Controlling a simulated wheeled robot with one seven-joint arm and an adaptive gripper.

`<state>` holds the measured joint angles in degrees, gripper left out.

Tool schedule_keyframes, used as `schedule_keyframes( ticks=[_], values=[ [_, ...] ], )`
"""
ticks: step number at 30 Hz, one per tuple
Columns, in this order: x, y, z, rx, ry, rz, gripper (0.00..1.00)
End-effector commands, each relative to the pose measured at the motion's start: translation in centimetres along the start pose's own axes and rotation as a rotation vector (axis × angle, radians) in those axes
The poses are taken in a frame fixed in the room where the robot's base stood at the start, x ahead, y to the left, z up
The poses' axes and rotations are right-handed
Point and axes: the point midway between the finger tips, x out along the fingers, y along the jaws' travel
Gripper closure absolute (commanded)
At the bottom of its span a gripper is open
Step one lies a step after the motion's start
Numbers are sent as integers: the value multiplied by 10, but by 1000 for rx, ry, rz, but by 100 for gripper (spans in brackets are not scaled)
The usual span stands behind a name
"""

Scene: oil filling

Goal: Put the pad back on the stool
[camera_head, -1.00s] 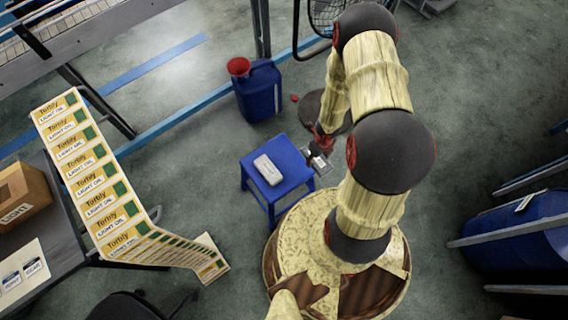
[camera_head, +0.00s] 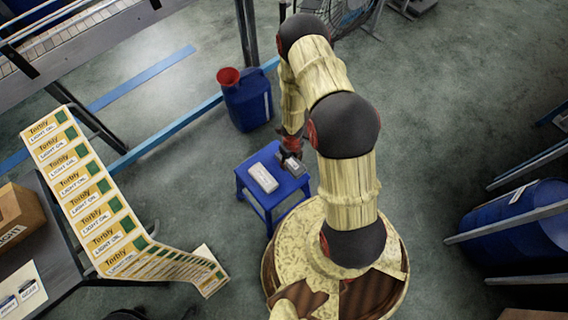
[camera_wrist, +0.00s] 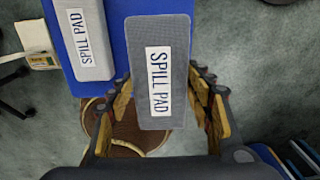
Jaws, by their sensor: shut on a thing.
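The blue stool (camera_head: 263,200) stands left of my base in the head view; its blue top (camera_wrist: 118,10) fills the upper middle of the wrist view. A grey pad (camera_head: 263,178) lies on the stool's left part; in the wrist view this pad (camera_wrist: 84,67), labelled SPILL PAD, is at upper left. My gripper (camera_head: 292,150) is shut on a second grey SPILL PAD (camera_wrist: 160,25), with fingers (camera_wrist: 170,100) on both sides. The held pad (camera_head: 294,167) is over the stool's right part, beside the first pad. I cannot tell whether it touches the top.
A blue jug with a red funnel (camera_head: 248,102) stands behind the stool. A strip of oil labels (camera_head: 75,180) and a table (camera_head: 60,225) are at left. Blue drums (camera_head: 515,222) behind rails are at right. Grey floor is open between.

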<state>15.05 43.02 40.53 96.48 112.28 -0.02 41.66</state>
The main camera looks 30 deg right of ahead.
Motion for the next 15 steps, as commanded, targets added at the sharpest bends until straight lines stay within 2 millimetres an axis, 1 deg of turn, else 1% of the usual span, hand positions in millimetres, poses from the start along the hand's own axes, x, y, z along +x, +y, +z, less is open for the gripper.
schedule_keyframes(
  ticks=[1, 6, 10, 15],
  values=[
    [9, 2, 5, -1, 1, 0, 69],
    [28, 5, 21, -2, 1, 0, 69],
    [36, 6, 29, 0, 0, 0, 69],
    [40, 6, 33, 0, -1, 0, 69]
  ],
)
